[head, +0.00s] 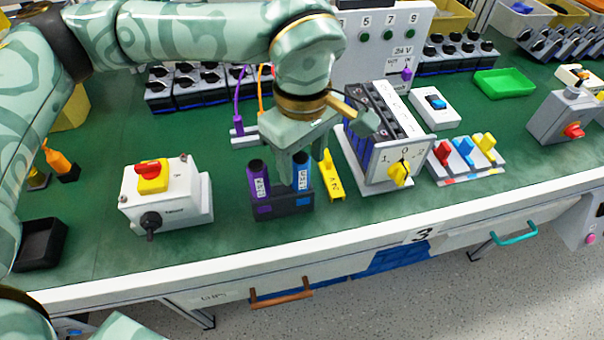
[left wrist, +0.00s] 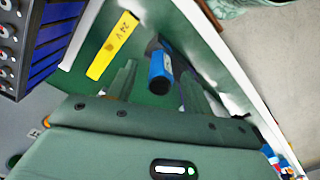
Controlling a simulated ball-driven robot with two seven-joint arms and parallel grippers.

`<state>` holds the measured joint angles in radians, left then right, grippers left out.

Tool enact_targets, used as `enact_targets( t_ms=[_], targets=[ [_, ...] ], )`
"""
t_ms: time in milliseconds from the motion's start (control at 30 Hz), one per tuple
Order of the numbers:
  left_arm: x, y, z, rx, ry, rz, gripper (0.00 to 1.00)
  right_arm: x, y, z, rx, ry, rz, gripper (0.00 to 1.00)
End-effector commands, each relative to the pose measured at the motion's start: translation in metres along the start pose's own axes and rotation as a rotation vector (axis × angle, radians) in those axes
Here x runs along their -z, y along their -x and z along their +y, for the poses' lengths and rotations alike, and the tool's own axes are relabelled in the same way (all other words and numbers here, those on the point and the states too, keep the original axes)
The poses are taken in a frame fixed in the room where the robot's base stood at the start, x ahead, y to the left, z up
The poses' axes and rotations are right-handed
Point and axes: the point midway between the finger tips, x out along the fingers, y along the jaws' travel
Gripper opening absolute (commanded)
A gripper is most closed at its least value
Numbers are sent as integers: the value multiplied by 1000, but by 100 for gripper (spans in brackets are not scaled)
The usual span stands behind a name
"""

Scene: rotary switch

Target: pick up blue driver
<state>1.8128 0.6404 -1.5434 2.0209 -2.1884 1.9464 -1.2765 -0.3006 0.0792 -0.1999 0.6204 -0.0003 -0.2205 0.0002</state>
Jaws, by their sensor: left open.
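The blue driver (head: 303,173) stands upright in the right slot of a dark holder (head: 284,207) near the table's front edge. A purple driver (head: 259,181) stands in the left slot. My left gripper (head: 302,157) points down over the blue driver, open, and hides part of it. In the left wrist view the blue driver (left wrist: 160,69) lies between the two spread fingers (left wrist: 157,86). I cannot tell whether either finger touches it. My right gripper is not in view.
A yellow 24 V piece (head: 330,177) lies right of the holder. A grey switch box with a yellow knob (head: 399,173) stands further right. A white box with a red-yellow switch (head: 163,197) stands left. Green table is bare between that box and the holder.

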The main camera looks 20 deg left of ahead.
Motion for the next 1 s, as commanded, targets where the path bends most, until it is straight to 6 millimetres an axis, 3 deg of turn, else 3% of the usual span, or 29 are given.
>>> enact_targets(
  t_ms=[33,167,400,600,867,1000],
  targets=[
    [2,-16,0,7,0,-3,51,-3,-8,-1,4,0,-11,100],
    [3,-36,-1,7,-1,-3,51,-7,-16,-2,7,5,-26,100],
    [3,-36,-1,1,-1,0,51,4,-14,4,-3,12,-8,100],
    [3,-36,-2,2,-1,0,1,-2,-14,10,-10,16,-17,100],
    [3,-35,-1,1,-1,0,1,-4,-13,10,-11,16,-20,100],
    [3,-18,-1,-3,0,3,1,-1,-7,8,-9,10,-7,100]
  ],
)
